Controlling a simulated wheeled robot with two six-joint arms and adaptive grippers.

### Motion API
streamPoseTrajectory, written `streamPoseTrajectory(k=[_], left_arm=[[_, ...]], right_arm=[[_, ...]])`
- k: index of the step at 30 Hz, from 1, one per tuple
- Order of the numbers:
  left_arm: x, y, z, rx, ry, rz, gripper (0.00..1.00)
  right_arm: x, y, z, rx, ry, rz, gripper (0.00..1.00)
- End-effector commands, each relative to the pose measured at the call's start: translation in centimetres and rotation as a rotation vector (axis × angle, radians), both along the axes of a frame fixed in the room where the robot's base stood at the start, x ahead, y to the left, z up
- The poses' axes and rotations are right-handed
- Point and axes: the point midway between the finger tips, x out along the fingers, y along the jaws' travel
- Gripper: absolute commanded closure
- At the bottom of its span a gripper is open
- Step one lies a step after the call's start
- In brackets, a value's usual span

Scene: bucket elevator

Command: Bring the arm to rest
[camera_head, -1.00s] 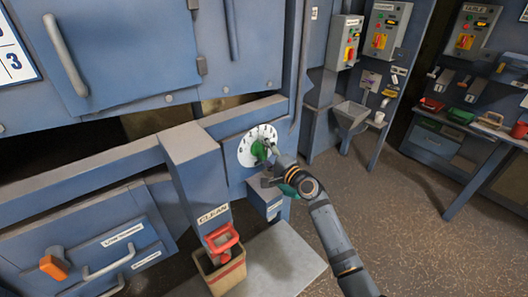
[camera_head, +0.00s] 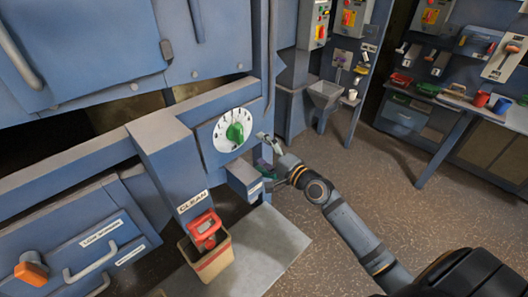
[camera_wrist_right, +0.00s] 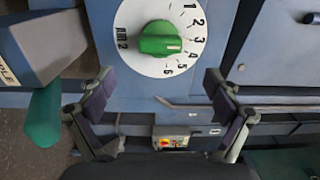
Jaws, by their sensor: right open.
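My right gripper (camera_head: 262,153) is just right of and below a white dial with a green knob (camera_head: 235,132), apart from it. In the right wrist view the gripper (camera_wrist_right: 160,112) is open and empty, its two fingers wide apart. The green knob (camera_wrist_right: 160,38) stands beyond the fingertips there, clear of them. The numbered white dial plate (camera_wrist_right: 133,18) surrounds the knob. My right arm reaches in from the lower right in the head view. My left gripper is not in view.
A blue box (camera_head: 243,178) juts out close by the gripper. A red-handled scoop (camera_head: 205,228) stands in a tan bin (camera_head: 212,262) below the CLEAN label. A workbench (camera_head: 450,115) with coloured items is at the right. The floor (camera_head: 370,180) between is open.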

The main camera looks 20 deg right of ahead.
Motion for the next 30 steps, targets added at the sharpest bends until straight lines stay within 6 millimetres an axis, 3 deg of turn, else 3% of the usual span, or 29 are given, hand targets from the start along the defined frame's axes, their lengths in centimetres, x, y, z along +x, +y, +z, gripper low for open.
streamPoseTrajectory(k=[5,20,23,27,30], left_arm=[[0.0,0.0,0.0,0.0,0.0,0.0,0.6],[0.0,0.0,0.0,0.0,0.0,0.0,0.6],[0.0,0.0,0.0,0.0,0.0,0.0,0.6],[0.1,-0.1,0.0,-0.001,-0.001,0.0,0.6],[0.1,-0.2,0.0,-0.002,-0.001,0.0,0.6]], right_arm=[[-1.4,-0.4,0.0,-0.001,0.0,0.003,0.09],[-1.7,-0.2,-0.2,-0.014,0.003,0.009,0.09],[-3.2,2.0,-2.0,-0.155,0.035,0.068,0.09],[-8.7,6.0,-8.1,-0.628,0.146,0.251,0.09],[-12.7,6.1,-11.6,-0.925,0.239,0.367,0.09]])
